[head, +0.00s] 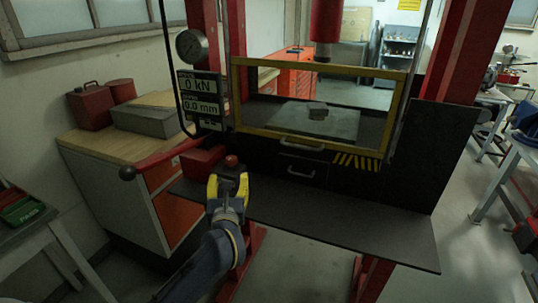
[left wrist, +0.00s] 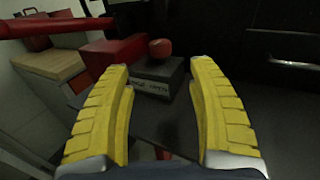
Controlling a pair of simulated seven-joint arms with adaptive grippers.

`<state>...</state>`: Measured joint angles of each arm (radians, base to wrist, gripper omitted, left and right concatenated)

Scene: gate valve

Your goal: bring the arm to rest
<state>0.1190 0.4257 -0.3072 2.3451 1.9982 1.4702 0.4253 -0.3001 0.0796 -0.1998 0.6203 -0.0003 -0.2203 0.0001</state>
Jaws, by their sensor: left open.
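My left gripper (head: 229,180) has yellow fingers and is open and empty, in front of the press near its left side. In the left wrist view its two fingers (left wrist: 164,85) stand wide apart. Just beyond them is a red round knob (left wrist: 160,48) on a dark block with a label (left wrist: 150,85); the knob also shows in the head view (head: 231,160). The fingers look apart from the knob. Left of the knob is a red pump body (head: 202,160) with a red lever (head: 160,158) ending in a black ball. My right gripper is out of view.
The press has a yellow-framed guard (head: 310,146), with a grey block (head: 318,110) visible behind it. A display (head: 201,96) reads 0 kN and 0.0 mm beneath a gauge (head: 192,45). A dark shelf (head: 350,230) extends right, clear. A cabinet (head: 110,150) stands left.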

